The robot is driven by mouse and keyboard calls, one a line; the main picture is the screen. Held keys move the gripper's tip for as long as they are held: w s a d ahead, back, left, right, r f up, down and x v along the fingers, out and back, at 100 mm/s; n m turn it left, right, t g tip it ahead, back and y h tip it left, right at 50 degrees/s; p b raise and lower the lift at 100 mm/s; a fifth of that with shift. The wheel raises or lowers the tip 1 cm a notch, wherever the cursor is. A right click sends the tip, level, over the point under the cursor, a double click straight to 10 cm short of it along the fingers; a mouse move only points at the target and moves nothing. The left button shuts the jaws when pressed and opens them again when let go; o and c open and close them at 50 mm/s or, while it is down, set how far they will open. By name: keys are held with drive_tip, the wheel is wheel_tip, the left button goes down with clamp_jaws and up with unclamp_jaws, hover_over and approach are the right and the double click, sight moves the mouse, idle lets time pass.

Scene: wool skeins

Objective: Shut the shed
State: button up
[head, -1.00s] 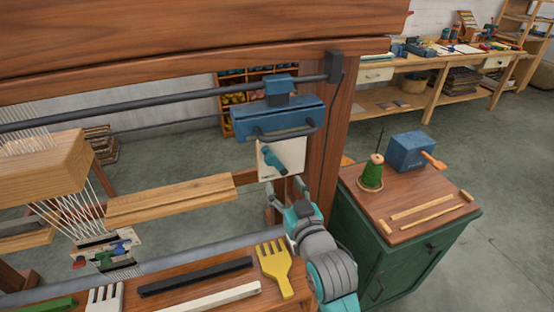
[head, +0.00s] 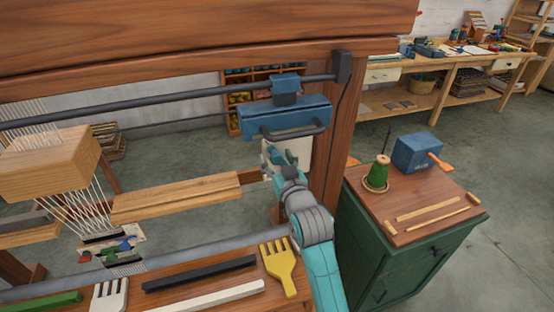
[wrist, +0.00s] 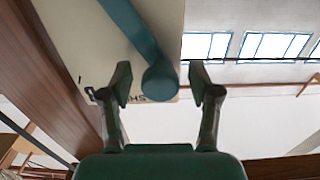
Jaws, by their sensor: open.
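A cream plate (head: 303,152) hangs under a blue box (head: 285,119) on the loom's right post. In the wrist view the plate (wrist: 83,42) carries a teal lever (wrist: 128,28) with a round end, and dark lettering partly hidden by it. My gripper (head: 277,154) is raised in front of the plate and hides the lever in the head view. In the wrist view my gripper (wrist: 160,92) is open, with one finger on each side of the lever's round end. Gaps show beside the end; I cannot tell whether either finger touches it.
White warp threads (head: 92,195) run through a wooden block (head: 48,160) at left. A yellow comb (head: 279,268) and dark and white bars lie on the front board. A green cabinet (head: 370,250) with a spool stands at right.

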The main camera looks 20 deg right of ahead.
clamp_jaws()
idle(0.3)
drive_tip(key=shift+d+r+m, duration=0.25)
drive_tip(key=shift+d+m, duration=0.35)
drive_tip(key=shift+m, duration=0.1)
drive_tip(key=shift+d+r+m, duration=0.25)
drive_tip(key=shift+d+m, duration=0.3)
drive_tip(key=shift+m, duration=0.15)
drive_tip(key=shift+d+r+m, duration=0.15)
drive_tip(key=shift+d+m, duration=1.05)
drive_tip(key=shift+m, duration=0.4)
